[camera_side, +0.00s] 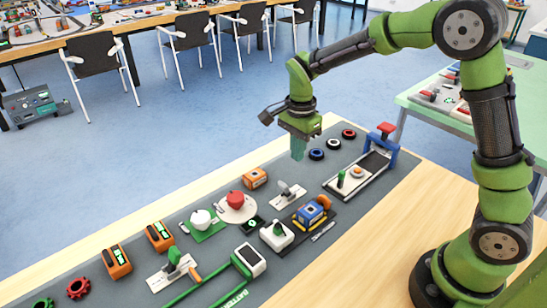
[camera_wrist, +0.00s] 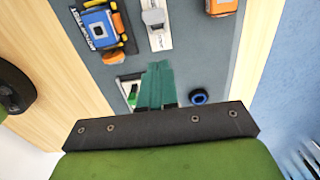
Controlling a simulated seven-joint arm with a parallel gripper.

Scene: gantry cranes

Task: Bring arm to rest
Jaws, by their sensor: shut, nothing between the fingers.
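My gripper (camera_side: 298,149) is at the end of my green arm, raised above the grey mat (camera_side: 180,281) near its far right part. Its green fingers point down, are shut together and hold nothing. In the wrist view my gripper (camera_wrist: 155,88) shows as two green fingers side by side over the mat. The fingers hide part of a small white device beneath them in that view.
A gantry-like device (camera_side: 384,150) with blue posts and a red top stands at the mat's right end. Black, blue and red rings (camera_side: 333,143) lie near it. An orange box (camera_side: 254,178), a red knob (camera_side: 235,198) and a blue block (camera_side: 310,213) stand on the mat. Chairs (camera_side: 188,32) are behind.

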